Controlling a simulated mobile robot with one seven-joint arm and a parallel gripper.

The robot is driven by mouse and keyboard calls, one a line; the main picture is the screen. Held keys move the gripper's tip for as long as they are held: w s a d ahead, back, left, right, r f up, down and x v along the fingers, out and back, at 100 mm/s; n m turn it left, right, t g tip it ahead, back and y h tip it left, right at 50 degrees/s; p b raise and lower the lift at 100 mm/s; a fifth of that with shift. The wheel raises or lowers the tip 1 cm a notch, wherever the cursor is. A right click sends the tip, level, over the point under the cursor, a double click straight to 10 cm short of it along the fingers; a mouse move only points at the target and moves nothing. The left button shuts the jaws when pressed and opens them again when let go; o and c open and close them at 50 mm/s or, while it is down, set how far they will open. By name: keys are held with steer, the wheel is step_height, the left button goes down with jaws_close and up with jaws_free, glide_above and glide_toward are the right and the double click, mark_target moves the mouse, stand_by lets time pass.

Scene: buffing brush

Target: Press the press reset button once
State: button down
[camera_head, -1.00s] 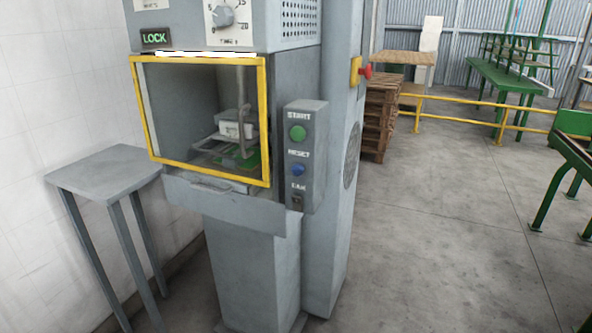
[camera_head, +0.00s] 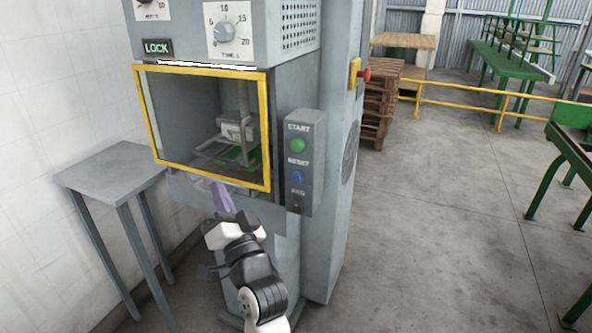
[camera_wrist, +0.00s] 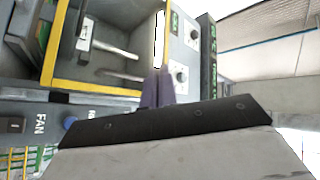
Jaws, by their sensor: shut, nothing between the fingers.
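The blue reset button (camera_head: 298,177) sits in the middle of the grey control box (camera_head: 318,160) on the right of the press, under the RESET label. The green start button (camera_head: 298,145) is above it. In the wrist view, the blue button (camera_wrist: 69,122) shows at the lower left, partly hidden by my gripper body. My gripper (camera_head: 218,187) is shut and empty, its purple fingers pointing up toward the press front, left of and apart from the control box. The fingers also show in the wrist view (camera_wrist: 158,86), in front of the yellow frame.
The yellow-framed press opening (camera_head: 266,130) is behind and above my gripper, with a green-based fixture inside. A FAN control is below the reset button. A grey side table (camera_head: 108,172) stands left. A red emergency button (camera_head: 366,74) is on the right column.

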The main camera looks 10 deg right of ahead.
mark_target(297, 177)
steer(key=w+d+f+m+g+h+p, duration=0.1)
steer(key=d+f+m+h, duration=0.3)
steer(key=d, duration=0.6)
step_height(297, 177, down, 2)
steer(key=shift+w+d+m+p, duration=0.2)
steer(key=shift+d+m+p, duration=0.1)
steer(key=shift+m, duration=0.1)
steer(key=shift+w+d+b, duration=0.25)
steer(key=shift+w+d, duration=0.45)
steer(key=shift+w, duration=0.55)
steer(key=shift+w+d+b, duration=0.2)
steer(key=shift+w+d, duration=0.55)
steer(key=shift+w, duration=0.55)
steer(key=shift+w+d+b, duration=0.25)
steer(key=shift+w+d, duration=0.45)
steer(key=shift+w, duration=0.55)
steer(key=shift+w, duration=0.15)
steer(key=shift+w+d, duration=0.2)
steer(key=shift+w, duration=0.05)
